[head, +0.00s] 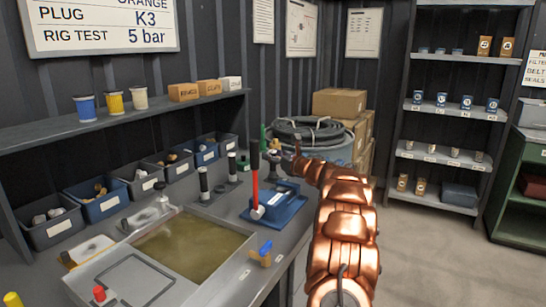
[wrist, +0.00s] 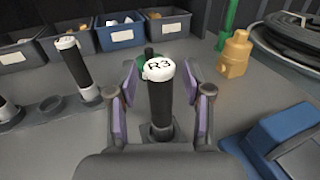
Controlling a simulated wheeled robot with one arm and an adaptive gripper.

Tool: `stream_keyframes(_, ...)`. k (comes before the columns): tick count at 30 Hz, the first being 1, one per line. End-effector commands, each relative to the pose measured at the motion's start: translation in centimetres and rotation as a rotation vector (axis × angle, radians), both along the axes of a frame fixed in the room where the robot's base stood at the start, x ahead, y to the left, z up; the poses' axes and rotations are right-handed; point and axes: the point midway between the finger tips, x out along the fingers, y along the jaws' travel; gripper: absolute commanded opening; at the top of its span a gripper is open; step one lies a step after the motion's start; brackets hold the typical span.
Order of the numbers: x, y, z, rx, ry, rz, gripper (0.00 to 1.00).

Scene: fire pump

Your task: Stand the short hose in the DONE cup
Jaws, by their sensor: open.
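In the wrist view a black hose with a white cap marked R3 (wrist: 160,100) stands upright in a holder on the bench. My gripper (wrist: 162,82) is open, with its purple-padded fingers on either side of this hose. A gap shows on both sides. In the head view black hoses (head: 204,182) (head: 232,167) stand on the bench. No DONE label is legible, so I cannot tell which cup it is.
A blue unit (wrist: 280,140) is close on the right, and a brass fitting (wrist: 235,53) stands behind it. In the head view a red lever (head: 256,185) rises from the blue unit. Bins (head: 102,197) line the back. A murky basin (head: 190,248) is in front.

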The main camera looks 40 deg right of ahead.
Motion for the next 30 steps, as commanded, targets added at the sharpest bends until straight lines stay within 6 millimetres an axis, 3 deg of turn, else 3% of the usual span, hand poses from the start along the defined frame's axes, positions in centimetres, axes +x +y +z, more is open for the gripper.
stream_keyframes(8, 0.0, 0.0, 0.4, 0.000, 0.000, 0.000, 0.50)
stream_keyframes(30, -11.1, 0.2, 0.2, -0.002, -0.001, -0.001, 0.50)
